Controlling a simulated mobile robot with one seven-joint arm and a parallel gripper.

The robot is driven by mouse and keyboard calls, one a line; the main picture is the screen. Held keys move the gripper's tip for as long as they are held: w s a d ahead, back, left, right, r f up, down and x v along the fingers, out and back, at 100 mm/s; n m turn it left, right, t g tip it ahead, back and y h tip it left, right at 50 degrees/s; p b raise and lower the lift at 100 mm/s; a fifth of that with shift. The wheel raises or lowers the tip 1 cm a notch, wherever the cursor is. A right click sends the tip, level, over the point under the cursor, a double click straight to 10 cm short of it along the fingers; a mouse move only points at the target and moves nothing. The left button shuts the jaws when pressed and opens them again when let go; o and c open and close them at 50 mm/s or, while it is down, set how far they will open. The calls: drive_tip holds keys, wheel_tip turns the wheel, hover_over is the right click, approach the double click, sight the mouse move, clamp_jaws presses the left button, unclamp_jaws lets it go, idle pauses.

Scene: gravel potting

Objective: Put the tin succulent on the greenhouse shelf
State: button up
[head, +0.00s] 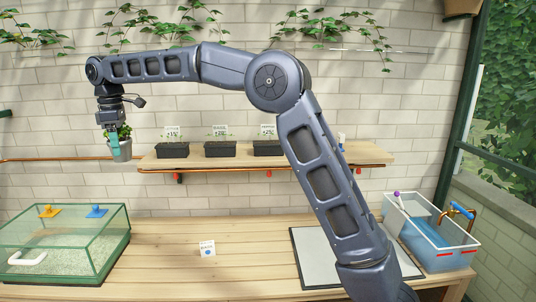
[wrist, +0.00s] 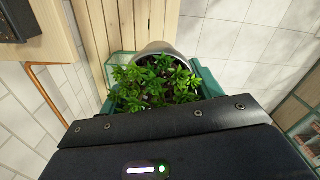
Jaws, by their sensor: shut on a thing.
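The tin succulent (head: 121,149) is a small grey metal pot with a leafy green plant. My gripper (head: 114,138) is shut on it and holds it in the air, at the left of the wooden shelf (head: 300,163) on the brick wall. In the wrist view the plant (wrist: 155,82) and the tin's rim (wrist: 160,47) show between my green fingers (wrist: 205,82). The pot looks upright in the head view. Its lower part is hidden in the wrist view.
Black planters stand on the shelf: a left one (head: 173,150), a basil one (head: 220,149) and another (head: 268,148). Below are a glass gravel tank (head: 65,245), a workbench (head: 180,250), a small label card (head: 208,249), a grey-white mat (head: 315,262) and a water basin (head: 432,240).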

wheel_tip(320, 180, up, 16)
drive_tip(key=w+d+m, duration=0.4)
drive_tip(key=w+d, duration=1.4)
drive_tip(key=w, duration=0.2)
drive_tip(key=w+d+m, duration=0.2)
drive_tip(key=w+d, duration=0.4)
drive_tip(key=d, duration=0.5)
drive_tip(key=w+d+m, duration=0.2)
drive_tip(key=w+d, duration=0.3)
drive_tip(key=d, duration=0.7)
drive_tip(key=s+d+m, duration=0.1)
drive_tip(key=d+m, duration=0.7)
drive_tip(key=d, duration=3.8)
drive_tip(key=f, duration=2.5)
drive_tip(key=shift+s+d+f, duration=0.1)
drive_tip(key=shift+s+d, duration=0.2)
drive_tip(key=shift+d, duration=0.05)
drive_tip(key=shift+f, duration=0.1)
